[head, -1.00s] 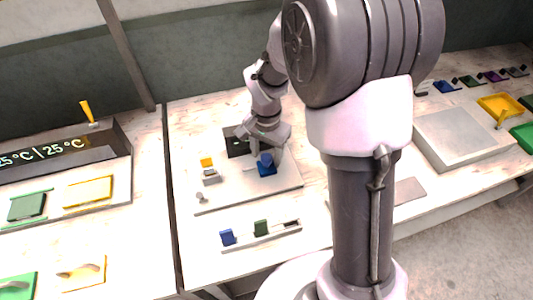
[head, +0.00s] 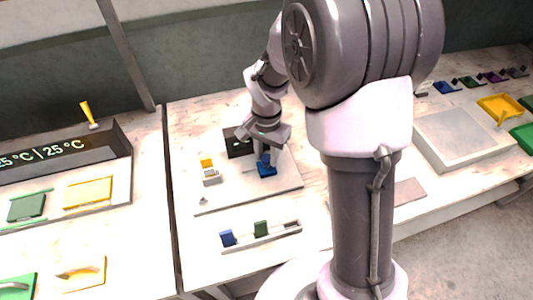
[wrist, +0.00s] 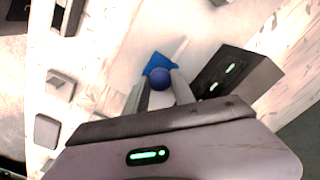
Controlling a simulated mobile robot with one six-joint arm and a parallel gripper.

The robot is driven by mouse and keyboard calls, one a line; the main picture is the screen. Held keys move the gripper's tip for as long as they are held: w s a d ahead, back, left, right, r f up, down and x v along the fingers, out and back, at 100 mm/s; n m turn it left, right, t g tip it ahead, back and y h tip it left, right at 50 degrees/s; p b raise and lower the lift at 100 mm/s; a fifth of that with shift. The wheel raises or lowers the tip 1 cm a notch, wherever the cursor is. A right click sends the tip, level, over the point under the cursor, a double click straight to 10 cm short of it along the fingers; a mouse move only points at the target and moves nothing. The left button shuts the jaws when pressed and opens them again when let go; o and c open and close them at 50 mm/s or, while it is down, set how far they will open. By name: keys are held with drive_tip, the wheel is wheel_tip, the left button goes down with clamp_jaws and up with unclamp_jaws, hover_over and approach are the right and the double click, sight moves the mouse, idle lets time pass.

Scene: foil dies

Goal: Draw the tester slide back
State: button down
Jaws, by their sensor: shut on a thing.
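The tester is a pale base plate (head: 235,197) on the middle table. A dark box (head: 237,143) stands at its back; its green lights show in the wrist view (wrist: 236,76). A blue slide (head: 266,170) sits on the plate right of the box. The fingers and wrist body partly hide the slide.
A small yellow-topped block (head: 208,170) and a grey knob (head: 203,200) are at the plate's left. A pale rack (head: 285,230) with blue and green pieces lies in front. My arm hides the table's right part. The plate's front is clear.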

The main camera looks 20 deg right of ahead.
drive_tip(key=shift+a, duration=0.1)
idle(0.6)
drive_tip(key=a, duration=0.6)
drive_tip(key=c, duration=1.3)
unclamp_jaws()
drive_tip(key=shift+a, duration=0.1)
drive_tip(key=shift+o, duration=1.2)
drive_tip(key=shift+a, duration=0.15)
